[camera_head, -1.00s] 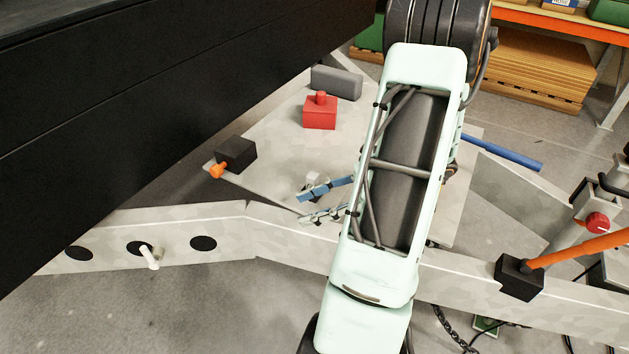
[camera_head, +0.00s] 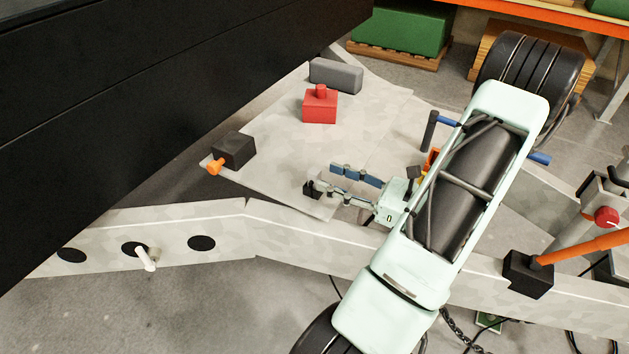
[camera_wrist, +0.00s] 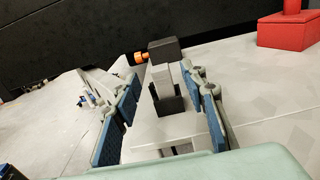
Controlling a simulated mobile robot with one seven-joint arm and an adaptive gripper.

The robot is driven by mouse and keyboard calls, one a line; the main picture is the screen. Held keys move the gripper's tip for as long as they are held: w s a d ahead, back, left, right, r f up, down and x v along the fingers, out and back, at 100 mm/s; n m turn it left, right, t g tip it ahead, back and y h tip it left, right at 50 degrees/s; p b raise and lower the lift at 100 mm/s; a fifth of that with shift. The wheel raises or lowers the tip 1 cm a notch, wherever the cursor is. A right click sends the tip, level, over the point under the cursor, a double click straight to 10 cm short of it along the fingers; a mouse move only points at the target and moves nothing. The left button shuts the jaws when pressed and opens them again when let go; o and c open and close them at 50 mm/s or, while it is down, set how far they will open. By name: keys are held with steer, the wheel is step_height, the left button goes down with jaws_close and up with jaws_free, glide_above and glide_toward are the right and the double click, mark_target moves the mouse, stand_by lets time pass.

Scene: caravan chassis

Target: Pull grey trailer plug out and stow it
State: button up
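My gripper (camera_head: 325,178) is open, low over the pale plate, with its fingers pointing left. In the wrist view, its two blue-padded fingers (camera_wrist: 165,95) stand apart on either side of a dark block (camera_wrist: 170,103) with light grey upright parts (camera_wrist: 188,78). This seems to be the grey plug at its dark holder, but I cannot tell where one ends and the other begins. The fingers appear clear of it. In the head view, the dark block (camera_head: 311,189) shows by the lower fingertip; the grey part is mostly hidden there.
A black box with an orange knob (camera_head: 233,149), a red block (camera_head: 320,105) and a grey block (camera_head: 336,74) stand on the plate (camera_head: 275,180). The black caravan body (camera_head: 150,90) overhangs at left. A white pin (camera_head: 147,257) sticks out of the front beam.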

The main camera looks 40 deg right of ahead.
mark_target(320, 173)
steer(key=x, duration=0.5)
steer(key=shift+w+b, duration=0.2)
steer(key=shift+b, duration=0.15)
jaws_close()
